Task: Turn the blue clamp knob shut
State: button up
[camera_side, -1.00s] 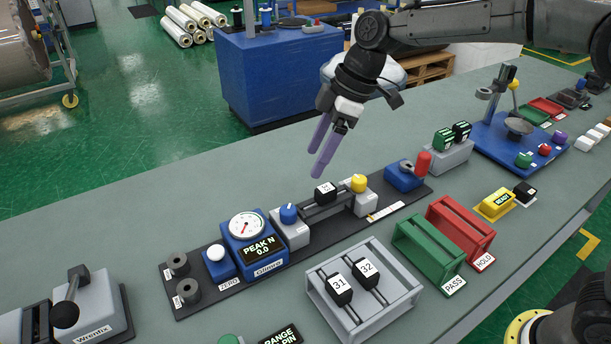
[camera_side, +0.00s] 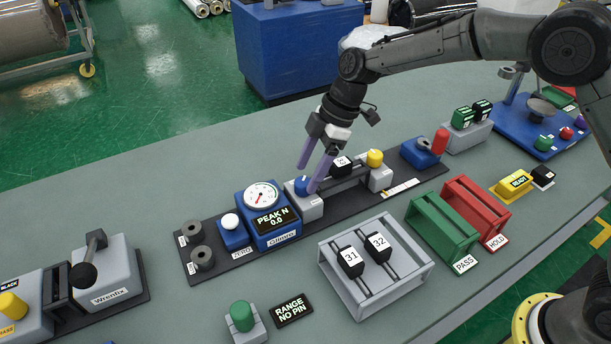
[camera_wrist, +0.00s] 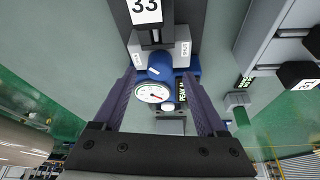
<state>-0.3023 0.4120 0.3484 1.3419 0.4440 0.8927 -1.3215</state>
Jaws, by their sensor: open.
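The blue clamp knob (camera_side: 301,185) sits on a grey clamp block (camera_side: 308,208) beside the blue force gauge. My gripper (camera_side: 309,178) is open over this block, with its purple fingers pointing down. In the side view one finger passes in front of the knob's right side. In the wrist view the knob (camera_wrist: 160,64) lies between the two spread fingers (camera_wrist: 160,77), with gaps on both sides; I cannot tell its exact depth relative to the tips. A black piece labelled 33 (camera_wrist: 146,12) lies beyond the clamp block.
The gauge (camera_side: 265,215) reads PEAK N 0.0. A yellow knob (camera_side: 375,157) tops the other clamp block. A grey rack (camera_side: 330,278) holds pieces 31 and 32. Green (camera_side: 440,228) and red (camera_side: 478,210) bins stand to the right.

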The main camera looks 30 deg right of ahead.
aim_at(300, 183)
jog(key=shift+x, duration=1.2)
grip_shut()
